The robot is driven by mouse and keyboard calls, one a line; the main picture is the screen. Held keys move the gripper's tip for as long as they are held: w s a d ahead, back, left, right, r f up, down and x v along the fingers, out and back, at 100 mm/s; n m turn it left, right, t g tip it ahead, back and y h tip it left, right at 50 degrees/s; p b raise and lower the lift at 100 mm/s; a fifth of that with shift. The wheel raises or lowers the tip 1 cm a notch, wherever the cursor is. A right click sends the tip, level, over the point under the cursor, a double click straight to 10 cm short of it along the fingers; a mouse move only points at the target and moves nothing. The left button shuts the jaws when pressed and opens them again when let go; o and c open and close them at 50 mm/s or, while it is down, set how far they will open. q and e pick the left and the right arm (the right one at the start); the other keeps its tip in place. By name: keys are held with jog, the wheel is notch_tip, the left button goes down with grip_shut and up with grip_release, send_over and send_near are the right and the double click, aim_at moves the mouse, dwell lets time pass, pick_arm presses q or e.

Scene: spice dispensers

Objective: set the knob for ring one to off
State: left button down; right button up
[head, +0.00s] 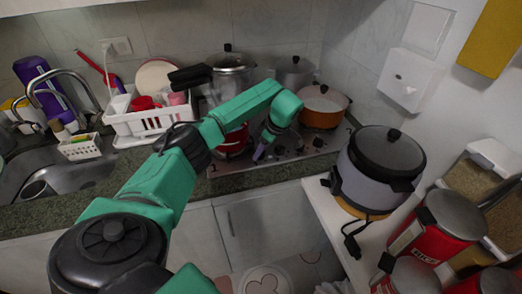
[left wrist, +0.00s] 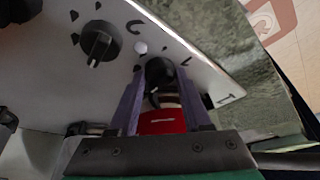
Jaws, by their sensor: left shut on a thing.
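The stove's pale control panel (head: 222,170) is on the counter in the head view; the wrist view shows it close up (left wrist: 185,40). My left gripper (head: 260,152) is at its front edge. In the wrist view, my left gripper's purple fingers (left wrist: 160,84) are on either side of a black round knob (left wrist: 160,70), shut on it. A second black knob (left wrist: 98,42) stands free to the left, with dark marks around it. My right gripper is not in view.
An orange pot (head: 322,112), a steel pot (head: 233,75) and a red pot (head: 232,143) stand on the stove. A rice cooker (head: 375,165) and red canisters (head: 440,225) stand on the right. A dish rack (head: 150,122) is to the left.

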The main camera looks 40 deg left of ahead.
pick_arm(q)
jog(key=shift+r, duration=0.1)
dwell(0.4)
jog(key=shift+c, duration=1.8)
grip_release()
jog(key=v, duration=1.4)
jog(key=shift+r, duration=0.25)
jog(key=shift+w, duration=0.1)
